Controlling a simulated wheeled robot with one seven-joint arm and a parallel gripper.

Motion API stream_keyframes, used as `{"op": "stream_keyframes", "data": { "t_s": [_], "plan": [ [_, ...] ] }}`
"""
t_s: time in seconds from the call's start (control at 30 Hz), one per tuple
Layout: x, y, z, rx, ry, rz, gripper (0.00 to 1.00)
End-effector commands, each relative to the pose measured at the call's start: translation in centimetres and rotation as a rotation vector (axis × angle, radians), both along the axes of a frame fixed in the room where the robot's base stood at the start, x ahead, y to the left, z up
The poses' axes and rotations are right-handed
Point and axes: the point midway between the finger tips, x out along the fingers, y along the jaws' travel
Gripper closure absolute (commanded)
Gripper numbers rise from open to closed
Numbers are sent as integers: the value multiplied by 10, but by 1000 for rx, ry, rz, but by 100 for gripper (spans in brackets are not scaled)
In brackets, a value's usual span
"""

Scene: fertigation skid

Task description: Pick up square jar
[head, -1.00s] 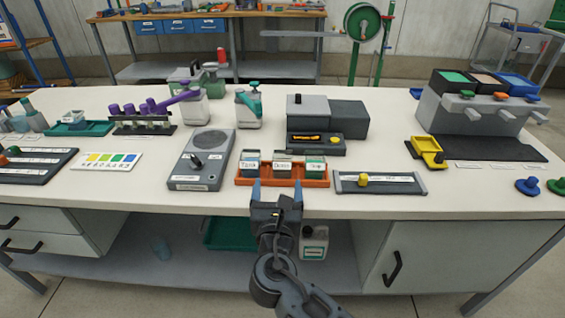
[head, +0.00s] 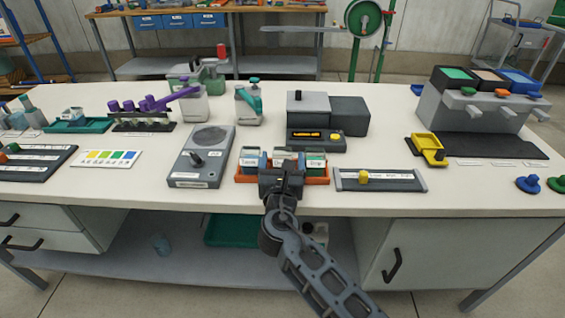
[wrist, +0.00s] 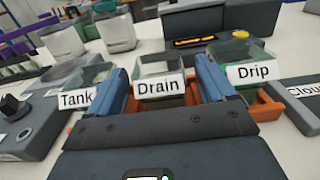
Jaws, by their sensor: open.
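Three square clear jars stand side by side in an orange tray (head: 318,181) near the bench's front edge. They are labelled Tank (head: 249,159), Drain (wrist: 158,88) and Drip (head: 316,162). My gripper (head: 281,163) is open at the tray. In the wrist view its blue fingers stand either side of the Drain jar, one in the gap by Tank and one in the gap by Drip. Whether they touch the jar walls cannot be told. In the head view my gripper hides much of the Drain jar and the tray's front.
A grey device (head: 203,158) stands left of the tray and a slider panel (head: 380,180) right of it. Behind it are a dark panel (head: 316,141) and grey boxes (head: 348,116). Bare bench top lies at the front left.

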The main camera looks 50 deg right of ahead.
Motion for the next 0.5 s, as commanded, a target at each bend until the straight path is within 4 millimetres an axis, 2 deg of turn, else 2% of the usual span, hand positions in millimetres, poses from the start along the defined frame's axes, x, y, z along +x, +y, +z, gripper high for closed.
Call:
{"op": "stream_keyframes", "data": {
  "t_s": [0.07, 0.5],
  "plan": [
    [0, 0, 0, 0, 0, 0, 20],
    [0, 1, 0, 0, 0, 0, 62]
  ]
}}
